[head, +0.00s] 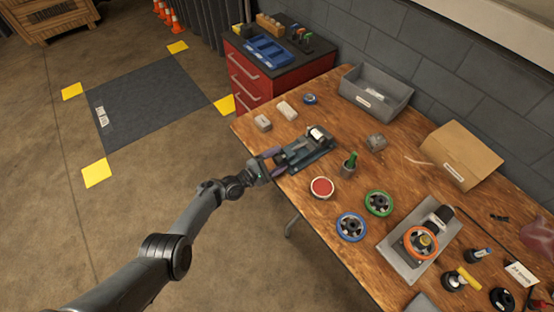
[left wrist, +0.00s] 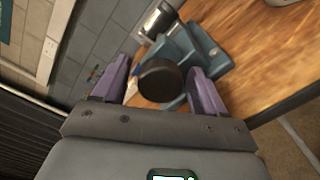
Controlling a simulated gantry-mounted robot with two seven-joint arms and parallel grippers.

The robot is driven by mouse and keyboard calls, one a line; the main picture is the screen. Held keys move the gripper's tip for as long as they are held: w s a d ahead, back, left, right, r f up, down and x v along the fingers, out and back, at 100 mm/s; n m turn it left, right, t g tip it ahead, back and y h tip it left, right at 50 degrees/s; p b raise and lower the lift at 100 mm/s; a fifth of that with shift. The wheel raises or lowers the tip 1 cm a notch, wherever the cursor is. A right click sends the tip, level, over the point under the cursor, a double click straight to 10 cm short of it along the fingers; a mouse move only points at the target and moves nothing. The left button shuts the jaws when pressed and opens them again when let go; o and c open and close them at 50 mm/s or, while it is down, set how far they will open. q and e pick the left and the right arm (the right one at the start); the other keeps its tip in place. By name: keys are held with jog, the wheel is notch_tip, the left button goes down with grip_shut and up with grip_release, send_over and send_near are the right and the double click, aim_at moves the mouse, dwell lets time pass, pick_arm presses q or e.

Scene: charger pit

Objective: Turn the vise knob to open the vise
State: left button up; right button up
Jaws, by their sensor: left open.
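The vise (head: 308,149) is a blue-grey clamp at the near left edge of the wooden table. A white and dark piece shows at its far end in the head view. In the left wrist view the vise body (left wrist: 190,48) lies beyond a dark round knob (left wrist: 160,79). My left gripper (head: 272,160) is at the knob end of the vise. In the left wrist view its two purple fingers (left wrist: 160,88) stand open on either side of the knob, with gaps visible. I cannot tell whether either finger touches it. My right gripper does not show.
The wooden table (head: 330,215) holds a red-topped round tin (head: 322,188), a green wheel (head: 379,203), a blue wheel (head: 351,226) and a cup (head: 348,168) near the vise. A grey bin (head: 376,92) and cardboard box (head: 460,153) stand at the back. A red drawer cabinet (head: 262,75) adjoins the table.

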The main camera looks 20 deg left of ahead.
pick_arm(q)
jog(key=shift+s+a+r+p, duration=0.1)
jog(key=shift+s+a+p, duration=0.2)
jog(key=shift+s+p, duration=0.15)
jog(key=p+v, duration=0.3)
jog(key=v, duration=0.6)
jog(key=shift+s+a+p, duration=0.2)
jog(key=shift+s+p, duration=0.15)
